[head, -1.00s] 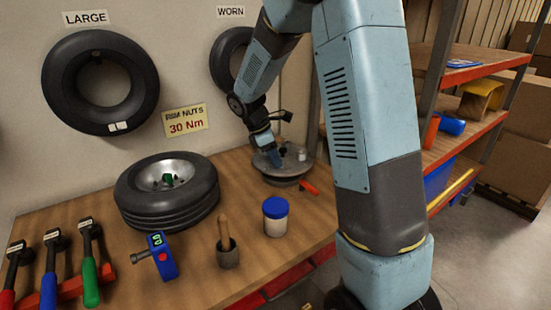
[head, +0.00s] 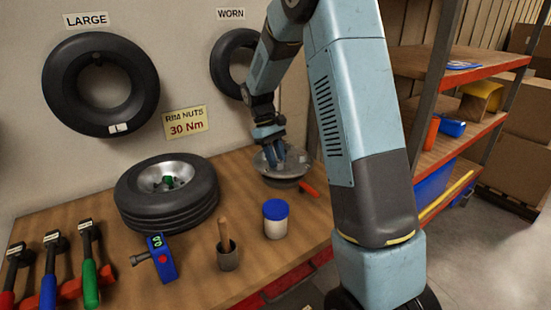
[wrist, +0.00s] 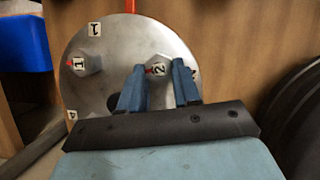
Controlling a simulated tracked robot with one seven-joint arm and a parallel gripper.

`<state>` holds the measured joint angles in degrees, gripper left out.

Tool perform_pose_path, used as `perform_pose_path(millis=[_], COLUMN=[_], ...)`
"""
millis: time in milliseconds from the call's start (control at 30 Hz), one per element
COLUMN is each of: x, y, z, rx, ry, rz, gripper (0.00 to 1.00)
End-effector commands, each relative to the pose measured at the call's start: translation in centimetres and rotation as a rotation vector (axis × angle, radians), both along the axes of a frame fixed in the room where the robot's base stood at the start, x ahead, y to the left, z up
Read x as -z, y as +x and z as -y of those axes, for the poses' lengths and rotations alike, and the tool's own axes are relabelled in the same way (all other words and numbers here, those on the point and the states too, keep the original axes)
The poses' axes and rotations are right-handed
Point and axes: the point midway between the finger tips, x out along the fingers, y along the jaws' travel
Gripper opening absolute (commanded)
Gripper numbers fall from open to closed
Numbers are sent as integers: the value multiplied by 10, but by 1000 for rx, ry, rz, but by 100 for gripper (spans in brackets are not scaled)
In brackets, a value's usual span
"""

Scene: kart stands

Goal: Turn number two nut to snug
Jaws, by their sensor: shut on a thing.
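The number one nut (wrist: 80,64), with a "1" tag and a red mark, stands apart to the left. In the head view my gripper (head: 271,158) points down onto the rim plate (head: 285,182) at the back right of the bench. The nut is too small to make out there.
A red handle (head: 309,189) sticks out by the plate. A sign (head: 186,121) reads "RIM NUTS 30 Nm".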

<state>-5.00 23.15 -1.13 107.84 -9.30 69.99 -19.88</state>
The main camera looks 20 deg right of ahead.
Motion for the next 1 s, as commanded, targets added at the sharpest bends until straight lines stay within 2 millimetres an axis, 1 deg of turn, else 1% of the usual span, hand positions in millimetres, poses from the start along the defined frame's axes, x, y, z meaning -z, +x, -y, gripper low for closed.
perform_pose_path(millis=[33, 200, 400, 633, 1000], x=[-1, -1, -2, -2, -2], y=[3, 3, 3, 4, 4], z=[2, 3, 4, 4, 5], rx=[36, 138, 216, 252, 255], ry=[-2, 0, -1, -1, -1], rz=[7, 7, 8, 9, 9], gripper=[1, 1, 1, 1, 1])
